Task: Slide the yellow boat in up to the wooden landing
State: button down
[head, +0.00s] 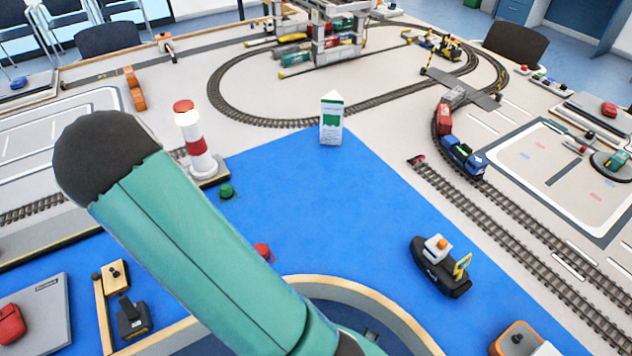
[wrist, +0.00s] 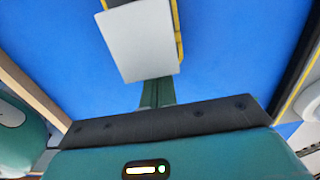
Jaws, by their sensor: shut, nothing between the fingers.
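In the wrist view, my gripper (wrist: 157,92) points up the picture over blue water, its green fingers together and empty. Just beyond the fingertips is a flat pale grey panel (wrist: 138,40) with yellow edging (wrist: 179,30) along its right side, cut off at the top; it looks like part of the yellow boat. I cannot tell whether the fingers touch it. A wooden edge (wrist: 30,95) runs along the left; it may be the landing. In the head view, my arm hides the gripper, and no yellow boat shows clearly. A wooden strip (head: 103,315) stands at lower left.
A dark boat with a white cabin (head: 437,268) floats at right on the blue water (head: 330,200). A red-and-white lighthouse (head: 195,145), green buoy (head: 226,191) and red buoy (head: 262,252) stand near my arm. A carton (head: 331,120) stands at the far edge. Open water lies mid-right.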

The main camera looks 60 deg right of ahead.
jog(key=shift+w+a, duration=0.4)
jog(key=shift+a, duration=0.35)
jog(key=shift+w+a, duration=0.35)
jog(key=shift+a, duration=0.45)
jog(key=shift+w+a, duration=0.4)
jog(key=shift+a, duration=0.35)
jog(key=shift+d+r, duration=0.1)
jog(key=shift+s+d+r, duration=0.1)
jog(key=shift+s+d, duration=0.1)
jog(key=shift+d, duration=0.2)
notch_tip(320, 180, up, 10)
jog(key=shift+f, duration=0.15)
jog(key=shift+r, duration=0.2)
